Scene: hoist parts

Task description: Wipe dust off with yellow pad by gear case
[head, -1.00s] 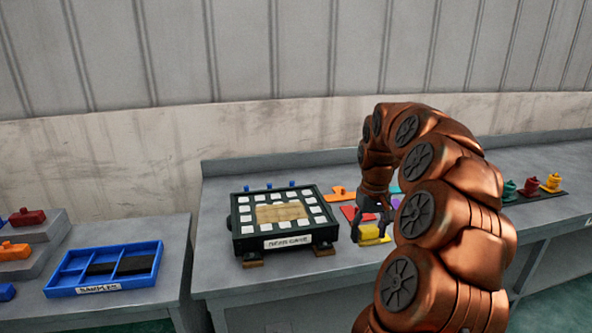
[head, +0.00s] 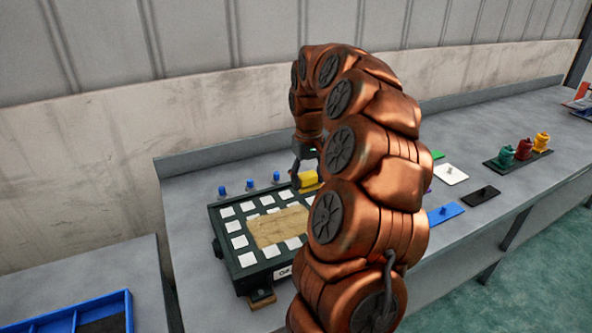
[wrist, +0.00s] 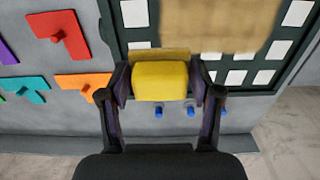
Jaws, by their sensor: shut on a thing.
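The gear case (head: 222,245) is a dark green box with white squares around its top. A tan dusty patch (head: 275,228) covers the middle of that top; it also shows in the wrist view (wrist: 215,22). My gripper (head: 306,172) is shut on the yellow pad (head: 309,181), which has a tan underside. In the wrist view the yellow pad (wrist: 160,82) sits between both fingers of my gripper (wrist: 161,88). The pad is near the case's back edge, beside the dust patch. Whether it touches the case is not clear.
Several blue pegs (head: 250,186) stand behind the case. Red (wrist: 58,34), teal (wrist: 25,87) and orange (wrist: 82,84) flat pieces with knobs lie beside it. A blue tray (head: 70,318) is at lower left. My arm hides the case's right side in the head view.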

